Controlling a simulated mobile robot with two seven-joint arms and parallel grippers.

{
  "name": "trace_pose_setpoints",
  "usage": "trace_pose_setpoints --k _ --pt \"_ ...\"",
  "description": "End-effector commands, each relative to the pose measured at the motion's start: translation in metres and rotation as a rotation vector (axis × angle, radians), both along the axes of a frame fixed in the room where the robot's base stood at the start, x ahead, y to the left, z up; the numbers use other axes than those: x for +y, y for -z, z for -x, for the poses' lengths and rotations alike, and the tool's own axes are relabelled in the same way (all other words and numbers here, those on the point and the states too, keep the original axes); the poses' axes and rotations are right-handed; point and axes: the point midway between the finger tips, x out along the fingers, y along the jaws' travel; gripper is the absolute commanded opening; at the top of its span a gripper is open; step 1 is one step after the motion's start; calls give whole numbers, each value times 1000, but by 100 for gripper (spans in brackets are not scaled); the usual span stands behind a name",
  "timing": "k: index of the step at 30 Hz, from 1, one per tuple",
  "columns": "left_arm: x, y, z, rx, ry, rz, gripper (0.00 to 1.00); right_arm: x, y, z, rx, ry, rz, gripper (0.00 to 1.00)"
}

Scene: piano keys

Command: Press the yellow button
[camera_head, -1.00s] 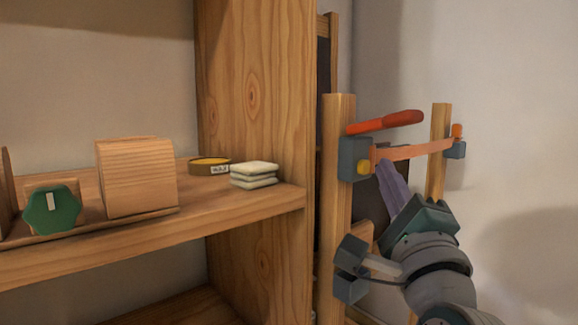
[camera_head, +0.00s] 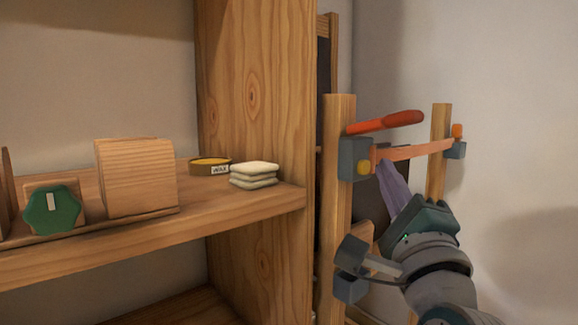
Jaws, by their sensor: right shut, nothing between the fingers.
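The yellow button (camera_head: 364,167) is a small knob on the front of a blue-grey block (camera_head: 347,160). The block is fixed near the top of the left wooden post. My right gripper (camera_head: 383,168) comes up from the lower right, its purple-grey fingers shut and empty. Its tips are just right of the button and below the orange bar; I cannot tell whether they touch anything. My left gripper is not in view.
A red-orange handle (camera_head: 385,122) sits above the block. An orange bar (camera_head: 415,151) spans to the right post (camera_head: 439,125). At left, a wooden shelf (camera_head: 150,238) holds a green knob (camera_head: 52,211), a wooden block (camera_head: 137,178), a wax tin (camera_head: 210,166) and folded cloths (camera_head: 254,174).

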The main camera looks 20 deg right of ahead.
Motion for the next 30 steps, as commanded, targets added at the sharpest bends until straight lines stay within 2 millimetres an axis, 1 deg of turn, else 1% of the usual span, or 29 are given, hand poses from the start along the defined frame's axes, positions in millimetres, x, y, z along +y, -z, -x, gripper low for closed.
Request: trace_pose_setpoints --k 11,20,30 --pt "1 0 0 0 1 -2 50 0 0 0 0 0 0 0" --pt "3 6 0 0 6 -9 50 3 1 -8 1 0 0 0" --pt "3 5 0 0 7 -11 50 3 0 -8 0 0 0 0"
